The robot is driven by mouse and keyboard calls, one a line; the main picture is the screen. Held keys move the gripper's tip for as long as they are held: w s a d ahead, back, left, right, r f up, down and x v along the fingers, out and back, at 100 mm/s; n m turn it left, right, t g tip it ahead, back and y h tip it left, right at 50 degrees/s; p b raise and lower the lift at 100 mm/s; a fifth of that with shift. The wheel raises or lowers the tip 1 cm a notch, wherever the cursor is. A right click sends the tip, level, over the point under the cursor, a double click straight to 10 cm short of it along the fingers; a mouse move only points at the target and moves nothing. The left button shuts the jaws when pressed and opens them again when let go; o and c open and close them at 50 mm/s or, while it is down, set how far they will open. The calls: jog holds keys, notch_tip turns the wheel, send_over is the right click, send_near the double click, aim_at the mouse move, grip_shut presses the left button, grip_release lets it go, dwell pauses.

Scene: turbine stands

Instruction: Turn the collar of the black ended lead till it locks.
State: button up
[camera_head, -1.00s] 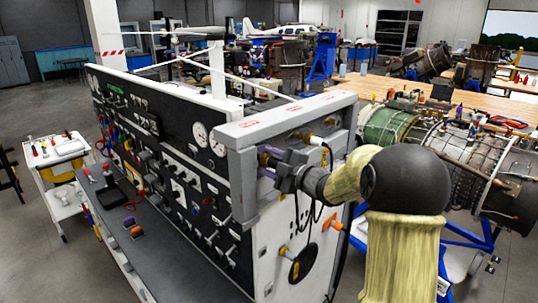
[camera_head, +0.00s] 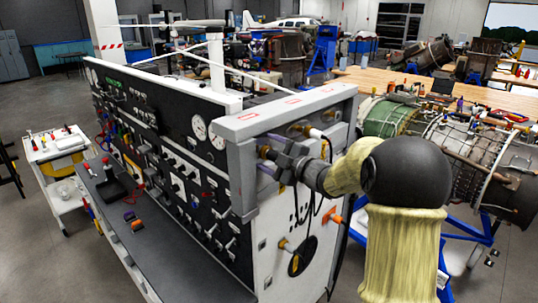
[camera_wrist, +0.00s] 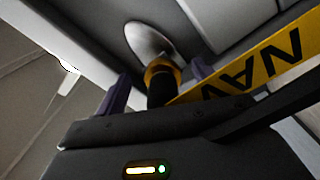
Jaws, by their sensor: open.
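The black ended lead (camera_wrist: 160,95) shows in the wrist view as a dark body with an orange-yellow collar (camera_wrist: 163,68). It meets a round silver socket plate (camera_wrist: 148,40) on the grey panel. My gripper (camera_wrist: 159,79) is open, with one purple finger on each side of the lead. I cannot tell whether either finger touches it. In the head view my gripper (camera_head: 266,161) is at the upper part of the test stand's end panel (camera_head: 268,222). The lead's seating and the collar's turn cannot be read.
A yellow strip lettered "NAV" (camera_wrist: 258,64) crosses close beside the lead in the wrist view. Other leads with orange collars (camera_head: 312,131) are on the end panel, with black cables hanging below. An engine (camera_head: 460,150) on a blue stand is at the right.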

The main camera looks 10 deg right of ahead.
jog(key=shift+s+a+f, duration=0.1)
jog(key=shift+a+f, duration=0.15)
jog(key=shift+f, duration=0.05)
